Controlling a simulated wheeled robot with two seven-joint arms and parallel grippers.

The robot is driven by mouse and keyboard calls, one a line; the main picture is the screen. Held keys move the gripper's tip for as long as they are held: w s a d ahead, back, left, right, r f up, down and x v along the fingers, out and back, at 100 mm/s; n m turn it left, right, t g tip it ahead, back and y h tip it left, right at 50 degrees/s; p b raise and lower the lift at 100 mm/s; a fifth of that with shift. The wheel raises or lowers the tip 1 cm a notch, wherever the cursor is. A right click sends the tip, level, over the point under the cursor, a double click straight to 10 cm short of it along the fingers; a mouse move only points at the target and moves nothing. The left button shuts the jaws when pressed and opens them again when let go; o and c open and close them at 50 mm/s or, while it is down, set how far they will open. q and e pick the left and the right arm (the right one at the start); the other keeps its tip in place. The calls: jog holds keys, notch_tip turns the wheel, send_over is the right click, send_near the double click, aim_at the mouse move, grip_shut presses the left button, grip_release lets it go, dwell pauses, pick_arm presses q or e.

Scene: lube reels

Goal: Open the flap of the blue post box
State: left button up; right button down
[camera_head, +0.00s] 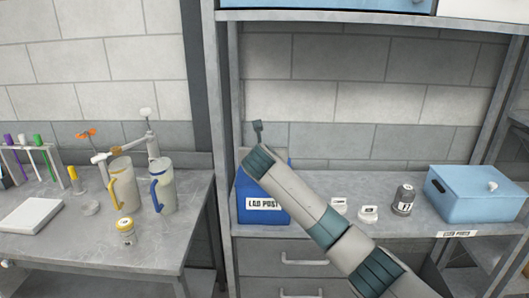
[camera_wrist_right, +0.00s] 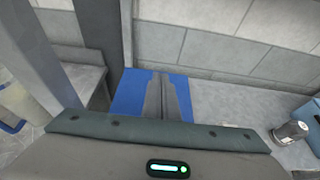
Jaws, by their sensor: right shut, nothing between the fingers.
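The blue post box (camera_head: 256,188) stands at the left end of the right-hand bench, with a white "LAB POST" label on its front. My right arm crosses in front of it from the lower right, hiding much of its upper part. My right gripper (camera_head: 258,127) shows as a small dark shape above the box. In the right wrist view its fingers (camera_wrist_right: 162,82) are together and empty, in front of the blue of the box (camera_wrist_right: 129,92). I cannot tell whether they touch it. The flap cannot be made out clearly. My left gripper is out of view.
A grey upright (camera_head: 226,130) stands left of the box. Right of my arm are small white containers (camera_head: 368,213), a dark jar (camera_head: 403,200) and a light blue lidded box (camera_head: 477,195). The left bench holds jugs (camera_head: 122,185) and a tube rack (camera_head: 25,155).

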jog(key=shift+r, duration=0.1)
jog(key=shift+w+r+p, duration=0.35)
jog(key=shift+r+p, duration=0.05)
jog(key=shift+p, duration=0.05)
jog(key=shift+w+r, duration=0.1)
jog(key=shift+r, duration=0.1)
jog(key=w+r+p, duration=0.2)
jog(key=w+r, duration=0.1)
jog(key=shift+w+p, duration=0.15)
jog(key=shift+p, duration=0.2)
dwell(0.5)
dwell(1.3)
jog(key=shift+s+r, duration=0.1)
jog(key=shift+s, duration=0.1)
